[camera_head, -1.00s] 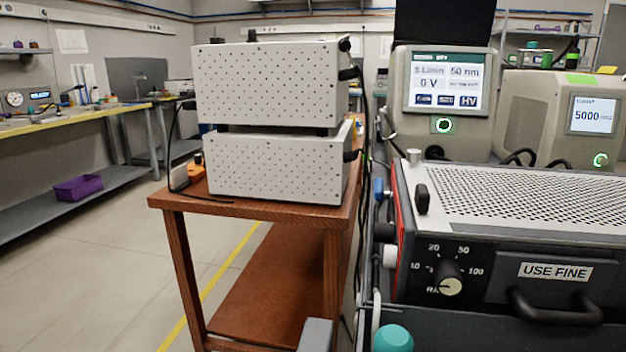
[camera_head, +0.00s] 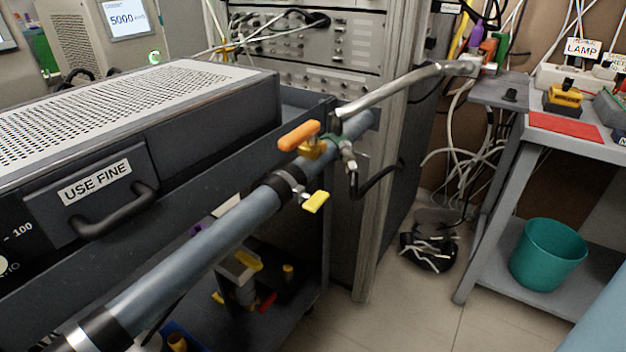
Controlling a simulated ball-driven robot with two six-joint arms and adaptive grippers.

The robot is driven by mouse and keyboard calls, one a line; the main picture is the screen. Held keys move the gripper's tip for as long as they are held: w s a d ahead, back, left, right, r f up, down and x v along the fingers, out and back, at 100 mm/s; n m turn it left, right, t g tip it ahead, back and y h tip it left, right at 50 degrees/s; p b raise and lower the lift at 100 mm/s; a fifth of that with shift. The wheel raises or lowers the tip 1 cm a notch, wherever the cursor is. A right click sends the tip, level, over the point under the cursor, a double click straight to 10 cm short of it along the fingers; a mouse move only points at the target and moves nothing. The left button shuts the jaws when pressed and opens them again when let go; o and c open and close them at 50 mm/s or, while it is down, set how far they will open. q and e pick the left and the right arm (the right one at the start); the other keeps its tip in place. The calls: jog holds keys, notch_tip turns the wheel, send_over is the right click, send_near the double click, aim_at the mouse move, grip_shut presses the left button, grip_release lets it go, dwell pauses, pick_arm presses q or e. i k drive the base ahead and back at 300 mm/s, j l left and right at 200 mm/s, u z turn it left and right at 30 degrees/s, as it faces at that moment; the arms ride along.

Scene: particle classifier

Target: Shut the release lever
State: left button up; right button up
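A blue-grey pipe (camera_head: 190,255) runs slantwise beside a dark cart, from the lower left up to the middle. Near its upper end is a valve with an orange lever handle (camera_head: 299,136), which lies roughly along the pipe. A smaller yellow lever (camera_head: 316,202) sticks out below it, beside a metal clamp. I cannot tell which of these is the release lever, as neither carries a readable label. Neither of my grippers is in view.
A black box with a USE FINE drawer (camera_head: 97,183) sits on the dark cart (camera_head: 235,172). A metal tube (camera_head: 395,92) juts right past an equipment rack (camera_head: 305,50). A grey bench (camera_head: 575,140) and teal bin (camera_head: 547,254) stand at right. Floor shows between.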

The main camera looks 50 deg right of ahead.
aim_at(241, 257)
jog(key=z, duration=0.95)
